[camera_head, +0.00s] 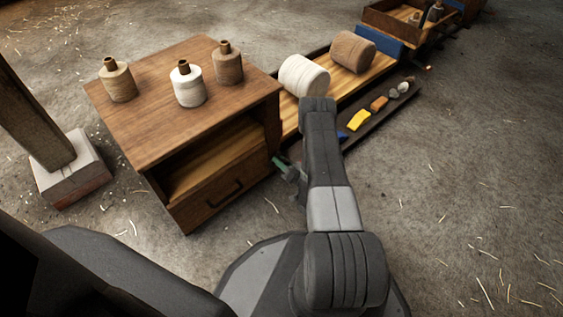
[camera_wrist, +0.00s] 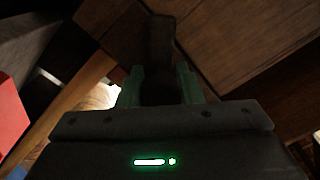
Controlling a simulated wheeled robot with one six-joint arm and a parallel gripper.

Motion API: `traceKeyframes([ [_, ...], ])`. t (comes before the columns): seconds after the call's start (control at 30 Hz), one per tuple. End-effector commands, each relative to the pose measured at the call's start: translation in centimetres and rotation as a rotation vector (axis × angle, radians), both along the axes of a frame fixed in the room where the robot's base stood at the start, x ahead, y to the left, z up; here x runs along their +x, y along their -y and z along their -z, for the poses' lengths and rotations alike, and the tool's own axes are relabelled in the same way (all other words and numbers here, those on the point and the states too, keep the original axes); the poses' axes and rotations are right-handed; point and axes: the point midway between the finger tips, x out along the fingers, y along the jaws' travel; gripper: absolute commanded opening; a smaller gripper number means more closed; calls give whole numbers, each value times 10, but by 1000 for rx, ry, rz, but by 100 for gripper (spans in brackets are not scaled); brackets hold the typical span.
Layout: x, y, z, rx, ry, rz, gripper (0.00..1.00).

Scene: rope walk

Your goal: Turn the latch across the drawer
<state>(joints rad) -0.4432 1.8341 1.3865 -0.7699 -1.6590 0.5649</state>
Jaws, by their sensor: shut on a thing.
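The wooden cabinet (camera_head: 150,130) stands left of my arm, with an open compartment above a drawer (camera_head: 222,192) that has a dark handle. My gripper (camera_head: 284,166), with green fingers, is at the cabinet's front right edge, partly hidden behind my arm. In the wrist view my gripper (camera_wrist: 160,85) is shut on a dark upright bar, which I take to be the latch (camera_wrist: 160,38). Dark wood panels lie just behind it. The latch is hidden in the head view, and its angle against the drawer is hard to tell.
Several thread spools stand on the cabinet top, one of them white (camera_head: 188,85). A long wooden tray (camera_head: 345,85) with two big rolls runs behind my arm, beside a dark strip of small coloured pieces. A post on a block (camera_head: 70,170) stands at left. Floor at right is clear.

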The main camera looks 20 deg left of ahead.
Motion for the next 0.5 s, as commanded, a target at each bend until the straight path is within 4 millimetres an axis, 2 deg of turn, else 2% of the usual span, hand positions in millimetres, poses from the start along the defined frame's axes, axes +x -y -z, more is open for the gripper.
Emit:
traceKeyframes([
  [0.5, -1, 0, -1, 183, -443, -2, 9],
])
